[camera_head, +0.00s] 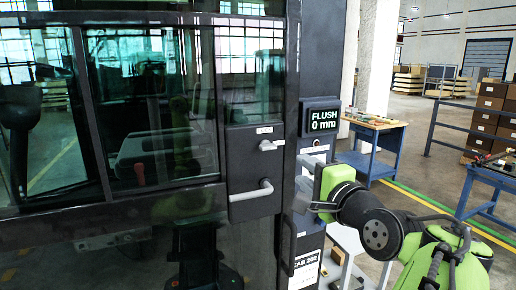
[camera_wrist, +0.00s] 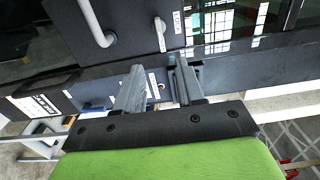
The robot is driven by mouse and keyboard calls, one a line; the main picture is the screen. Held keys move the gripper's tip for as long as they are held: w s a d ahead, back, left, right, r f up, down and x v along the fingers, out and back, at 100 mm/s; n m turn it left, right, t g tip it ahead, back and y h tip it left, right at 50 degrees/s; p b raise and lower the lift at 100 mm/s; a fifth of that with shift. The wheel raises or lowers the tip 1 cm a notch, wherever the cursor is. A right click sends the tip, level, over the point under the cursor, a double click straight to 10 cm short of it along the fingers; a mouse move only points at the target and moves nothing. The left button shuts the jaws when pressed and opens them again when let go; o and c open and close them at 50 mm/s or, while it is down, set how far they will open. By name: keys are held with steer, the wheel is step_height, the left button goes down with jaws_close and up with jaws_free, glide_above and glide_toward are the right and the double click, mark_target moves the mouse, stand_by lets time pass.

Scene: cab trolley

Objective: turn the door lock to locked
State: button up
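The door lock (camera_head: 268,145) is a small light-grey turn lever on the dark door panel, lying roughly horizontal in the head view. A small white label is above it, too small to read. In the wrist view the lock (camera_wrist: 161,34) shows beyond the fingertips, beside its label. A larger grey L-shaped door handle (camera_head: 252,190) is below the lock, and it also shows in the wrist view (camera_wrist: 96,24). My gripper (camera_head: 302,172) is in front of the door post, right of and below the lock. Its fingers (camera_wrist: 156,70) are apart with nothing between them, not touching the lock.
The cab door has large glass panes (camera_head: 140,100) to the left. Blue workbenches (camera_head: 372,140) and a dark railing (camera_head: 470,130) stand well behind at the right. A vertical dark bar (camera_head: 286,243) is below my gripper.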

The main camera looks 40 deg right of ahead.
mark_target(270, 149)
steer(key=x, duration=0.5)
steer(key=p+x, duration=0.1)
steer(key=x, duration=0.4)
steer(key=p+x, duration=0.1)
steer(key=x, duration=0.3)
steer(key=shift+w+a, duration=0.3)
steer(key=shift+w, duration=0.2)
steer(key=shift+w+d, duration=0.2)
steer(key=shift+w, duration=0.2)
jaws_close()
